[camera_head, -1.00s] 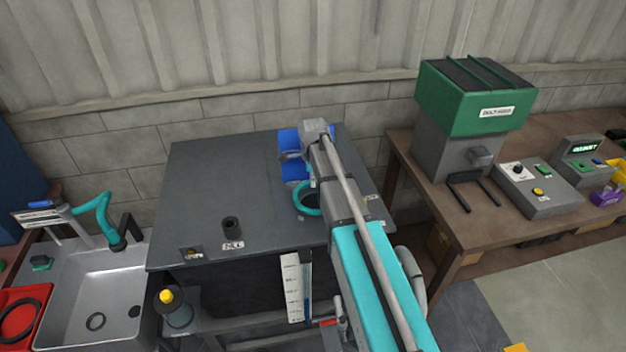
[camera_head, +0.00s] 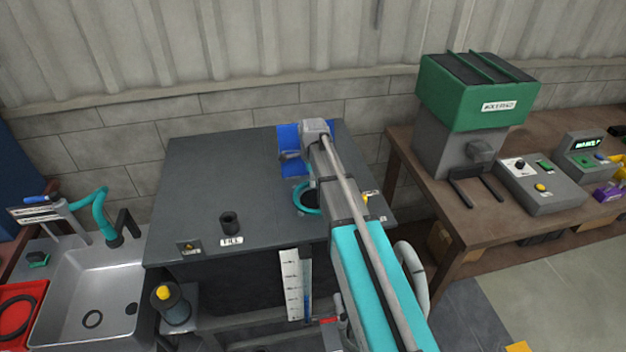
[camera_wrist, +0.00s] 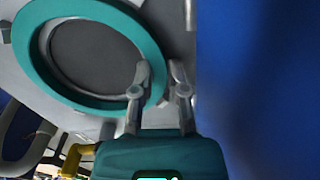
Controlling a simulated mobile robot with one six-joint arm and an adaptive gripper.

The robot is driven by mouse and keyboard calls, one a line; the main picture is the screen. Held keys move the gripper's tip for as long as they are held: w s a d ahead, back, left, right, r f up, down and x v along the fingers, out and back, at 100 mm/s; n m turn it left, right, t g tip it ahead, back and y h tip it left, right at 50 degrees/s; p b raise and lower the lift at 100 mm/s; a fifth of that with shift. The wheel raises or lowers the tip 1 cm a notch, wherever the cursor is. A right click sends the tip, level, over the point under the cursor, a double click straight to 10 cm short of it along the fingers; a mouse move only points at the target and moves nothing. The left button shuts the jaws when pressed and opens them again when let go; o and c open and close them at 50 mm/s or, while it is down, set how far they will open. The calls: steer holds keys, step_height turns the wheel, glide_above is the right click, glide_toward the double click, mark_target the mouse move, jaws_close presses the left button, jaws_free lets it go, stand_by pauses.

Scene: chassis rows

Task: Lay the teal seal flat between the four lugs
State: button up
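The teal seal (camera_head: 301,205) is a ring over the right part of the dark tabletop (camera_head: 200,190), partly hidden by my arm in the head view. In the wrist view the seal (camera_wrist: 28,65) fills the upper left, around a dark round opening (camera_wrist: 95,58) with a pale rim. My gripper (camera_wrist: 160,72) has one finger on each side of the seal's near band and is shut on it. Small grey blocks, which look like lugs, show at the left (camera_wrist: 6,31) and beside the fingers (camera_wrist: 163,103). Whether the seal lies flat or hangs slightly above the surface is unclear.
A blue object (camera_head: 290,165) stands behind the seal, and a blue surface (camera_wrist: 260,80) fills the wrist view's right. A short dark cylinder (camera_head: 229,222) stands on the left tabletop. A sink (camera_head: 90,295) is at left, and a bench (camera_head: 440,205) with machines at right.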

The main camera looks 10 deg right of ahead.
steer(key=o, duration=0.5)
steer(key=shift+r, duration=0.25)
